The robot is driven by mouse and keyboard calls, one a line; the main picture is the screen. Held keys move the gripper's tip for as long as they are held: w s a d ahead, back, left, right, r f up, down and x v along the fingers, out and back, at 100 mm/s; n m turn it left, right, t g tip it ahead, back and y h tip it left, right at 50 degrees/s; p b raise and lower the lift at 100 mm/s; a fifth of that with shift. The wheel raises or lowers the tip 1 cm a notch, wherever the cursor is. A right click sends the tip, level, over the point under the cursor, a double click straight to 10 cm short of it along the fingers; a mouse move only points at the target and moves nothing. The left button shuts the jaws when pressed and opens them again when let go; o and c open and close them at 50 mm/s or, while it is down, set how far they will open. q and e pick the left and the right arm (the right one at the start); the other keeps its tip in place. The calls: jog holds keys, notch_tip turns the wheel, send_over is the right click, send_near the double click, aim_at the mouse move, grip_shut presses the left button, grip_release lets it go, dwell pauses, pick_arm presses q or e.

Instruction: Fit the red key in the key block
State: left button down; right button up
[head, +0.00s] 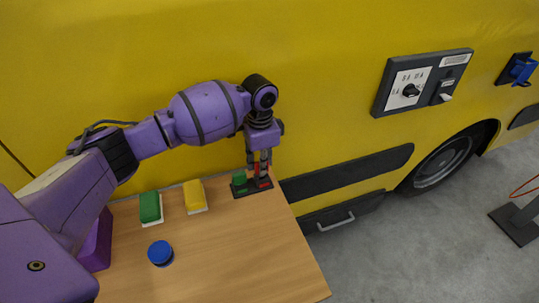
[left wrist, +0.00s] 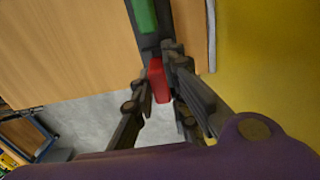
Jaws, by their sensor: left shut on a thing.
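The dark key block (head: 252,190) sits at the far right corner of the wooden table, with a green and a red patch on its front. A green key (head: 239,178) stands in its left part; it also shows in the left wrist view (left wrist: 143,15). My left gripper (head: 260,165) points down over the block's right part, shut on the red key (left wrist: 159,82). The fingers largely hide the red key in the head view. I cannot tell whether its lower end is in the block or just above it. My right gripper is not in view.
A green-and-white block (head: 151,207), a yellow-and-white block (head: 195,196) and a blue round knob-like piece (head: 160,252) are on the table (head: 230,255). The yellow vehicle side (head: 330,90) rises right behind the key block. The table's front right is clear.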

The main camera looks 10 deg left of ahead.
pick_arm(q)
jog(key=shift+f, duration=0.65)
jog(key=shift+f, duration=0.3)
jog(key=shift+f, duration=0.15)
jog(key=c, duration=1.7)
grip_release()
jog(key=shift+o, duration=0.2)
